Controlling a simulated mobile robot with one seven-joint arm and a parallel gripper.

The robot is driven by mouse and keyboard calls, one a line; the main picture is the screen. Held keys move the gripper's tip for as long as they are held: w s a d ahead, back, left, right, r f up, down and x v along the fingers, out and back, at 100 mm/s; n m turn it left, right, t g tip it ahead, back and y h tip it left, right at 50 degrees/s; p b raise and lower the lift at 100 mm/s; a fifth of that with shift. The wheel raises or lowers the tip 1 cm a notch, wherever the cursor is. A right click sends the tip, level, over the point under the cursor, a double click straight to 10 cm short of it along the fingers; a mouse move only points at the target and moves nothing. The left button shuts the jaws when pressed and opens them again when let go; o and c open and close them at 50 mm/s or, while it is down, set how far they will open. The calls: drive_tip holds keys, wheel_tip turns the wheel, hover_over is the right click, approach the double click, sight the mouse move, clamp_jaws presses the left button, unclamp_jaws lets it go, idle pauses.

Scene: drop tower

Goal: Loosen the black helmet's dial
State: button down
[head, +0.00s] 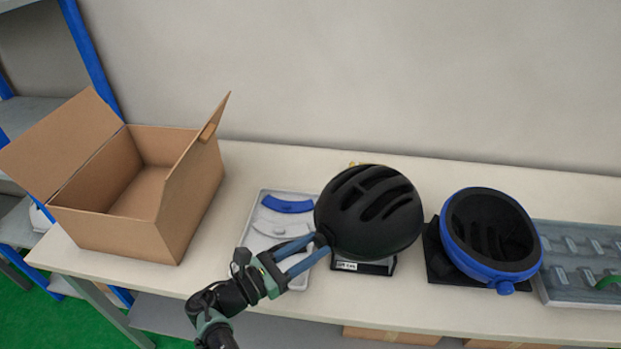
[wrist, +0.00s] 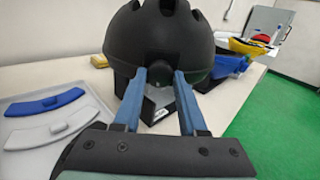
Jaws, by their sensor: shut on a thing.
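The black helmet (head: 368,210) sits dome up on a small dark stand (head: 365,267) with a white label at its front; it also fills the top middle of the wrist view (wrist: 158,38). Its small black dial (wrist: 160,72) is low on the helmet's edge, facing my gripper. My gripper (head: 320,244) reaches in from the lower left, with its two blue fingers on either side of the dial and shut on it. The fingers partly cover the dial, and its turn position cannot be told.
A blue helmet (head: 452,237) lies open side up on a black stand to the right, beside a grey tray (head: 560,296). A light tray (head: 262,203) with blue and pale curved pads is on the left. An open cardboard box (head: 185,215) stands farther left.

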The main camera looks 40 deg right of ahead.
drive_tip(key=shift+n, duration=0.4)
drive_tip(key=shift+c, duration=2.2)
unclamp_jaws()
drive_tip(key=w+a+b, duration=0.1)
drive_tip(key=a, duration=1.2)
drive_tip(key=shift+b, duration=0.35)
